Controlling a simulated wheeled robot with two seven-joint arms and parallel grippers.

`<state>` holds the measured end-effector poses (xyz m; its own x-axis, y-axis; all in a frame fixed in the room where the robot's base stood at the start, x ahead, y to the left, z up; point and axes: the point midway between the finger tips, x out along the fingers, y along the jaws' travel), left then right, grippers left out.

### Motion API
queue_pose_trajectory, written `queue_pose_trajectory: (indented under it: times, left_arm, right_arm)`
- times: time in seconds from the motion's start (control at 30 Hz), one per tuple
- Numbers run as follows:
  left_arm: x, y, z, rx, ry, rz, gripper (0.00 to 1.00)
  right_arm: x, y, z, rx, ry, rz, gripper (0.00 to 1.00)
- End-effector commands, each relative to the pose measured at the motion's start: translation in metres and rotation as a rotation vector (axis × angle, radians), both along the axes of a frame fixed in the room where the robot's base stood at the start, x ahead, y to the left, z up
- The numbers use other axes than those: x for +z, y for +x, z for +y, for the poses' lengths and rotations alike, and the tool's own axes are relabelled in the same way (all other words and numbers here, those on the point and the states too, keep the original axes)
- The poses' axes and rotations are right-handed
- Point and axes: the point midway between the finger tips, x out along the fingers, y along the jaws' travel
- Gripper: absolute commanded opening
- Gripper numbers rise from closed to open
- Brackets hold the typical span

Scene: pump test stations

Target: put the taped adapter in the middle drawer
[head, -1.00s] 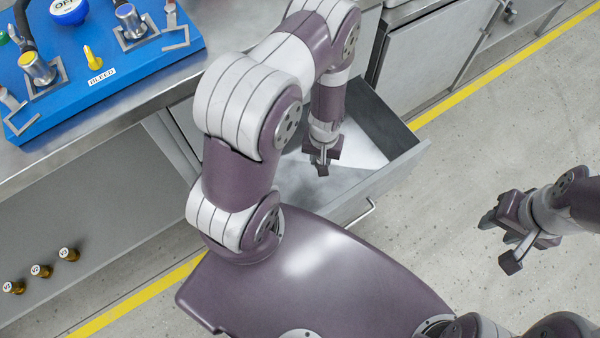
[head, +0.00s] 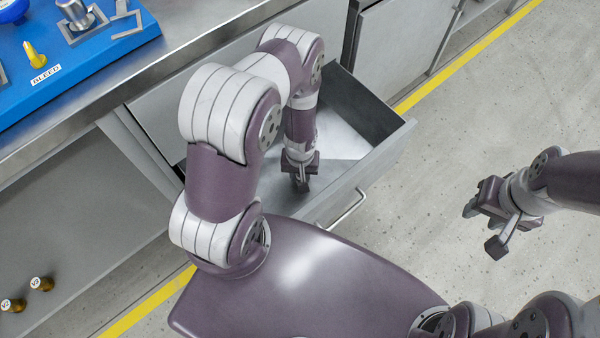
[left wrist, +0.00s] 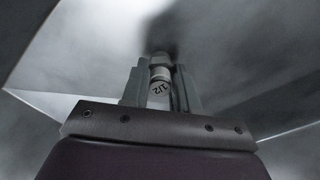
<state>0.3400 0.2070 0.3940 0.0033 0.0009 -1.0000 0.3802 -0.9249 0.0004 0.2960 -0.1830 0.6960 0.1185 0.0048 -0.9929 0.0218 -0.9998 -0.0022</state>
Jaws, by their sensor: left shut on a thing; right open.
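A small cylindrical adapter (left wrist: 160,88) with a light band marked "1/2" sits between the fingers of my left gripper in the left wrist view. My left gripper (left wrist: 160,95) is shut on it. In the head view my left gripper (head: 302,184) points down into an open drawer (head: 382,158), near its front wall. The adapter cannot be made out in the head view. A grey drawer floor and walls surround the fingers in the left wrist view. My right gripper (head: 483,228) is open and empty over the floor at the right.
A steel bench (head: 190,62) carries a blue panel (head: 95,60) with a yellow peg labelled "BLEED". The drawer has a bar handle (head: 345,210) in front. Brown-bodied, white-capped pieces (head: 40,284) show at the lower left. The floor at the right is clear beyond a yellow line.

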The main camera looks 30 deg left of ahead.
Motion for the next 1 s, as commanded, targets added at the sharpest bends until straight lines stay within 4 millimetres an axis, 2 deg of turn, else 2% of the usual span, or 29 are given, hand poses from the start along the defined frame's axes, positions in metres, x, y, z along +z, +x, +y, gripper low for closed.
queue_pose_trajectory:
  times: [0.03, 0.07, 0.1, 0.13, 0.37, 0.47, 0.8, 1.0]
  left_arm:
    - [-0.004, 0.0, 0.0, 0.0, 0.0, 0.0, 0.0]
    - [-0.002, 0.0, 0.0, 0.0, 0.0, 0.0, 0.39]
    - [-0.002, 0.0, 0.0, 0.0, 0.0, 0.0, 0.52]
    - [-0.002, 0.0, 0.0, 0.0, 0.0, 0.0, 0.54]
    - [-0.001, 0.0, 0.0, 0.0, 0.0, 0.0, 0.54]
    - [0.007, 0.0, 0.0, 0.0, 0.0, 0.0, 0.54]
    - [0.094, 0.0, 0.0, 0.0, 0.0, -0.002, 0.54]
    - [0.122, 0.001, 0.0, -0.003, 0.0, -0.002, 0.54]
  right_arm:
    - [-0.003, 0.0, 0.0, 0.0, 0.0, 0.0, 0.43]
    - [-0.002, 0.0, 0.0, 0.0, 0.0, 0.0, 0.43]
    - [-0.001, 0.0, 0.0, 0.0, 0.0, 0.0, 0.43]
    - [-0.001, 0.0, 0.0, 0.0, 0.0, 0.0, 0.43]
    - [-0.001, 0.0, 0.0, 0.0, 0.0, 0.0, 0.43]
    - [0.006, 0.0, 0.0, 0.0, 0.0, 0.0, 0.43]
    - [0.046, 0.0, 0.0, 0.0, 0.0, 0.0, 0.43]
    - [0.054, 0.0, 0.0, 0.0, 0.0, 0.0, 0.43]
